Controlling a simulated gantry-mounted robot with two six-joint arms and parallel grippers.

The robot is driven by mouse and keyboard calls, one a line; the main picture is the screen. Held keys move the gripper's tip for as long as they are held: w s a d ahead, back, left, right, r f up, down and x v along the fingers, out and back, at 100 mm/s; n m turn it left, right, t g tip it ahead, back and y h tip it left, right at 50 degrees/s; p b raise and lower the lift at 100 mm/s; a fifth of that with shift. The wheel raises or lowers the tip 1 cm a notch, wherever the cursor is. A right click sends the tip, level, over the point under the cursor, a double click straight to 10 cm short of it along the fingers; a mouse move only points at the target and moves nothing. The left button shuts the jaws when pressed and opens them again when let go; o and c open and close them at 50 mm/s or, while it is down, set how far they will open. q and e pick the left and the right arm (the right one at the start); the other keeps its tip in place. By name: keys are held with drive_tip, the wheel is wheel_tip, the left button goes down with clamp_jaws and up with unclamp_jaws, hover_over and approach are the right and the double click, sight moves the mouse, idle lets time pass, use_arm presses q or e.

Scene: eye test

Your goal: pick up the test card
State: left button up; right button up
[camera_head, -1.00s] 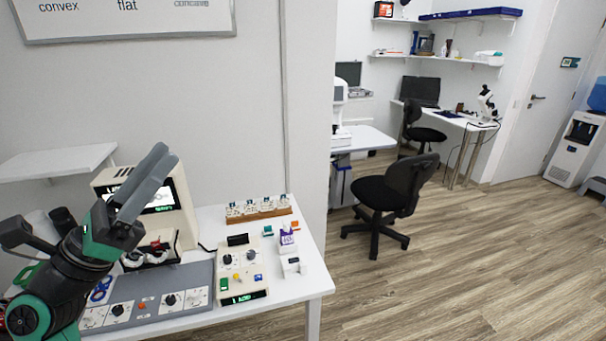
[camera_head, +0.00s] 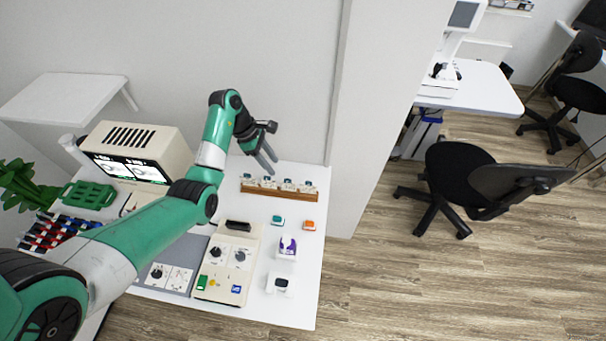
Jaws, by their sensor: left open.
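A wooden rack (camera_head: 285,194) stands near the back edge of the white table, with several small white-and-teal pieces upright in it. I cannot tell whether one of them is the test card. A small white-and-purple piece (camera_head: 287,246) stands nearer the front; I cannot tell if it is a card. My left gripper (camera_head: 271,165) is open and empty, its fingers pointing down just above and behind the rack's left part. I cannot tell whether it touches the rack. My right gripper is not in view.
A beige control box (camera_head: 227,267) and grey panel (camera_head: 178,277) lie in front, partly behind my left arm. A beige monitor unit (camera_head: 138,151) stands left. Teal (camera_head: 278,221) and orange (camera_head: 309,225) blocks lie right of centre. The wall is close behind.

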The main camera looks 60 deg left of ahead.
sight(287, 182)
use_arm(q)
drive_tip(key=b+x, duration=0.2)
drive_tip(key=x, duration=0.3)
drive_tip(key=shift+w+f, duration=0.1)
drive_tip(key=shift+f, duration=0.3)
drive_tip(key=shift+w+f, duration=0.15)
drive_tip(key=b+x, duration=0.2)
drive_tip(key=x, duration=0.3)
drive_tip(key=shift+d, duration=0.1)
clamp_jaws()
